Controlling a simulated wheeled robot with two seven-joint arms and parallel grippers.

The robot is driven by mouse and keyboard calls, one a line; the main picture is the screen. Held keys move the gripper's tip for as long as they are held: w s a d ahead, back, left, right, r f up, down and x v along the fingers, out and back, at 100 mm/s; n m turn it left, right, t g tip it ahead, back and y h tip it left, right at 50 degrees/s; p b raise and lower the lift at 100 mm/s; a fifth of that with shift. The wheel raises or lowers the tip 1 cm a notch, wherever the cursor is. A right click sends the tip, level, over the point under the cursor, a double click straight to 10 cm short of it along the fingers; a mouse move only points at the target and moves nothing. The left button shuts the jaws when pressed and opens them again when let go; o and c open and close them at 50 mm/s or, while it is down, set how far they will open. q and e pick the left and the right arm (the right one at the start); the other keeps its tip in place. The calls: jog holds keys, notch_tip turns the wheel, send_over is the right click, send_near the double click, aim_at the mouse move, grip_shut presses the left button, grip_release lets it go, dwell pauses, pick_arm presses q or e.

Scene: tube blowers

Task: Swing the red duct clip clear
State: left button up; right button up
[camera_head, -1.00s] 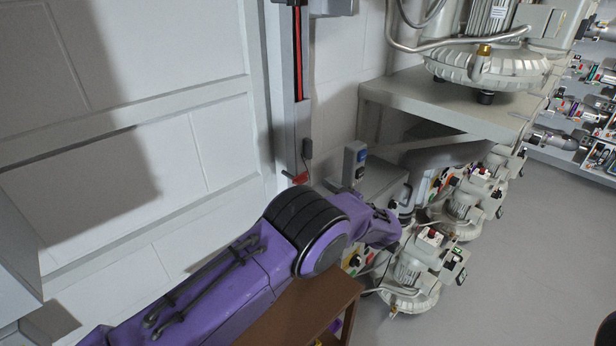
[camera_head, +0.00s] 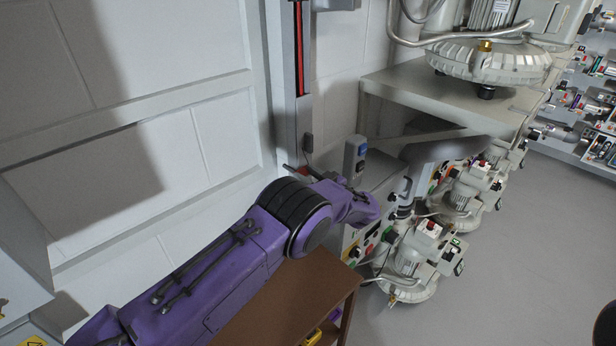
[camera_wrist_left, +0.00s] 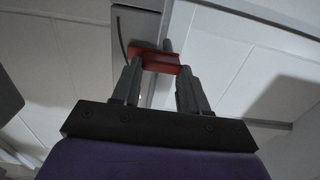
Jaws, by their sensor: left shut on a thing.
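The red duct clip (camera_wrist_left: 160,61) shows in the left wrist view as a small red piece between the fingertips of my left gripper (camera_wrist_left: 159,67). The gripper is shut on it. In the head view, only a small bit of red (camera_head: 287,168) shows at the lower end of the grey wall duct (camera_head: 303,120), next to my left gripper (camera_head: 302,173). My purple arm reaches up to it from the lower left. The gripper's fingers are small there and partly hidden. My right gripper is not in view.
A brown wooden shelf unit (camera_head: 285,312) stands below my left arm. A grey control box with a blue switch (camera_head: 355,160) is right of the gripper.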

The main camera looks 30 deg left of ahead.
pick_arm(q)
jog(key=shift+f, duration=0.15)
jog(key=n+b, duration=0.5)
jog(key=n, duration=0.1)
jog(key=s+n+b, duration=0.1)
jog(key=n+b, duration=1)
jog(key=n, duration=0.1)
jog(key=shift+s+a+b, duration=0.25)
jog(key=shift+s+b, duration=0.05)
jog(key=shift+r, duration=0.25)
jog(key=o, duration=1)
jog(key=shift+o, duration=0.3)
jog(key=shift+w, duration=0.15)
jog(key=b+v, duration=0.1)
jog(key=v, duration=0.9)
jog(key=shift+d+b, duration=0.25)
jog(key=shift+b, duration=0.15)
